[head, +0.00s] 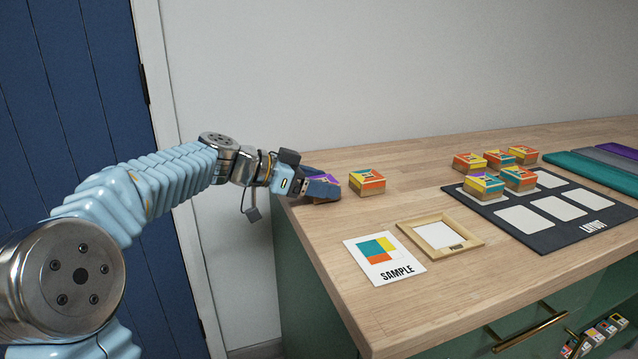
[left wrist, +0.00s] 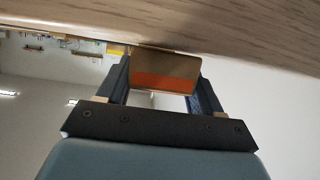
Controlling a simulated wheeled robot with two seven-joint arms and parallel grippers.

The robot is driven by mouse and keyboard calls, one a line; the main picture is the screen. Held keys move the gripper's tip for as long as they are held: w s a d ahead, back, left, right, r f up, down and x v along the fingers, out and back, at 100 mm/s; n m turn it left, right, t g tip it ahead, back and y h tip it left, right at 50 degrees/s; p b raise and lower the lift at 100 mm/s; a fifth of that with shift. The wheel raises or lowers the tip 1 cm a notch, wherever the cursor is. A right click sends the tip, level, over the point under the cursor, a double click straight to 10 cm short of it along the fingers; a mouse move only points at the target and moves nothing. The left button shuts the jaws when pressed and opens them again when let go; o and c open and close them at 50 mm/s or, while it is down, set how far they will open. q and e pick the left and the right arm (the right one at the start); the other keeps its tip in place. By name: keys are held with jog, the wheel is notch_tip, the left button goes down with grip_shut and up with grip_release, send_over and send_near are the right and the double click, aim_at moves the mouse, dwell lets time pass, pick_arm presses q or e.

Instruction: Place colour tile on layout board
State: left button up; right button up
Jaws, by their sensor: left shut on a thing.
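My left gripper (head: 322,188) is at the left end of the worktop, shut on a colour tile (left wrist: 165,82). The tile is a small block with an orange band and tan faces, seen between the fingers in the left wrist view. In the head view the fingers hide most of it, and I cannot tell whether it touches the worktop. The dark layout board (head: 565,235) lies at the right with pale squares. My right gripper is not in view.
Another tile (head: 367,182) stands just right of my left gripper. Several tiles (head: 468,163) stand behind the board. A sample card (head: 384,258) and a wooden frame (head: 470,243) lie in front. Coloured strips (head: 590,172) lie at far right. The wall (head: 380,70) rises behind the worktop.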

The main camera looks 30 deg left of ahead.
pick_arm(q)
jog(key=shift+f, duration=0.15)
jog(key=o, duration=1.1)
